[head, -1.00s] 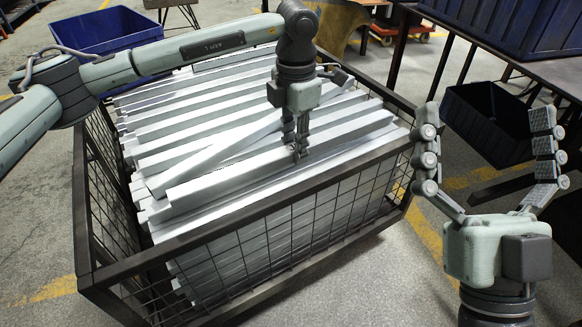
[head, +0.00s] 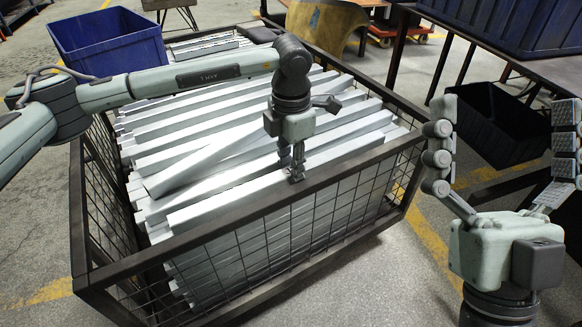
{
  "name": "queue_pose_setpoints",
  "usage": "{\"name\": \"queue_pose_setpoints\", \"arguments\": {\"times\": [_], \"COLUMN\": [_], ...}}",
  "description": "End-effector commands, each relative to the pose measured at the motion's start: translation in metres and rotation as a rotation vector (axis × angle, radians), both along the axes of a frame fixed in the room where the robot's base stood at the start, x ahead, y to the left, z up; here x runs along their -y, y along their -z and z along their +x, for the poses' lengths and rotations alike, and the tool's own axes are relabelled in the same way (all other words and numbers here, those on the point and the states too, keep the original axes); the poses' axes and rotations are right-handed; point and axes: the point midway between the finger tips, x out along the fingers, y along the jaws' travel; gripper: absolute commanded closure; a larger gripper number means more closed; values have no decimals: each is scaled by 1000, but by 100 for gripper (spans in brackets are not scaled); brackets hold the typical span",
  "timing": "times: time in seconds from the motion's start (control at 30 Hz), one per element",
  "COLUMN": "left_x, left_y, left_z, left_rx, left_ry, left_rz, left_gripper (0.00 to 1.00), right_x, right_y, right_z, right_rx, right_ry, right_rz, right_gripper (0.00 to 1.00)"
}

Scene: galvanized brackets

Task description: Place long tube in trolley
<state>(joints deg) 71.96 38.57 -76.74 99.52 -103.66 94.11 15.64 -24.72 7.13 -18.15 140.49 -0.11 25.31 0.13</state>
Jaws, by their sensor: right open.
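The trolley is a dark-framed wire-mesh cage (head: 240,238) in the middle of the head view, filled with stacked pale metal tubes. A long tube (head: 225,203) lies on top of the stack along the near side, just inside the near rail. My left gripper (head: 297,174) reaches over the cage from above, with its fingers closed together on this tube near the near rail. The arm and gripper hide part of the stack. Another tube (head: 185,173) lies slanted across the stack behind it. My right gripper (head: 505,110) is open and empty, pointing up, outside the cage at the right.
A blue bin (head: 108,45) stands behind the cage at the left. A dark bin (head: 492,125) sits at the right, below a table carrying a large blue crate (head: 510,25). A curved yellowish part (head: 330,22) is at the back. Bare floor lies in front.

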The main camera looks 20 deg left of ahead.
Motion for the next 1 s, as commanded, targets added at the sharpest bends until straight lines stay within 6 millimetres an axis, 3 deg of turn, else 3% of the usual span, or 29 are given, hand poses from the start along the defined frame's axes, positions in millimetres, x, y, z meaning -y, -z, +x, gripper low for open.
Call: {"name": "queue_pose_setpoints", "arguments": {"times": [0.47,1.0], "left_x": [0,0], "left_y": [-6,-108], "left_z": [1,1], "left_rx": [2,3], "left_ry": [0,-1], "left_rz": [-1,0], "left_gripper": [66,66], "right_x": [-1,-13], "right_y": [0,20], "right_z": [3,22], "right_rx": [-24,-218], "right_ry": [-1,-17], "right_rz": [-7,-69], "right_gripper": [0,0]}}
